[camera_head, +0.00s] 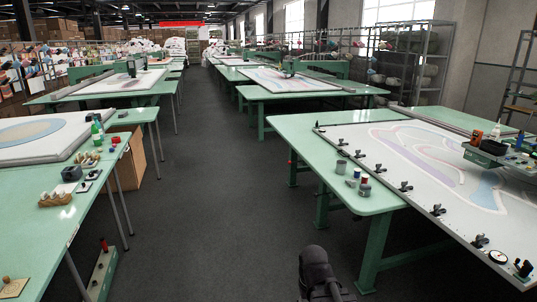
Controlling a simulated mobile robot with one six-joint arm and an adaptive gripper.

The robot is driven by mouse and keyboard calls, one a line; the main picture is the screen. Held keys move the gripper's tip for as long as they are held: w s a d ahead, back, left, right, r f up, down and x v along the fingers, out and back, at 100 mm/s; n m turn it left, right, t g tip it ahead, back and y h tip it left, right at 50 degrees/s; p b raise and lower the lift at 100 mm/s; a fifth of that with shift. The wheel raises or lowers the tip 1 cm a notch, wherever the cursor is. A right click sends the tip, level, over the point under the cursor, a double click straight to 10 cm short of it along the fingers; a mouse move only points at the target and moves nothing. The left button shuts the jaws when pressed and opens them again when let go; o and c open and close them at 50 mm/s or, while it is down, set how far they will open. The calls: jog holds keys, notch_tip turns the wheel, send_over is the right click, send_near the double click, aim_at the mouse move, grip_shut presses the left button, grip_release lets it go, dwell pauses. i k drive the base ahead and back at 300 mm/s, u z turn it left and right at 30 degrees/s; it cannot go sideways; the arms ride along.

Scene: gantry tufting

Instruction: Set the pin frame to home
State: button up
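A long white frame (420,212) lies on the green table at the right, with a row of black clamps or knobs along its near edge; it looks like the pin frame, but I cannot be sure. Cloth with pale purple and blue swirls is stretched inside it. A round white-faced dial (498,257) and a black knob (523,268) sit at its near right corner. A dark end of my arm, seemingly my gripper (318,270), shows at the bottom centre over the floor, apart from the table. Its fingers cannot be made out.
Small cans (341,167) stand on the right table's left part. A green tool carriage (497,155) hangs over the cloth. A left green table (80,215) holds small items, with a cardboard box (134,158) beneath. The dark aisle floor (215,190) between is clear.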

aim_at(500, 203)
jog(key=z, duration=0.05)
jog(key=i, duration=1.6)
jog(key=z, duration=0.5)
jog(key=i, duration=2)
jog(key=z, duration=0.3)
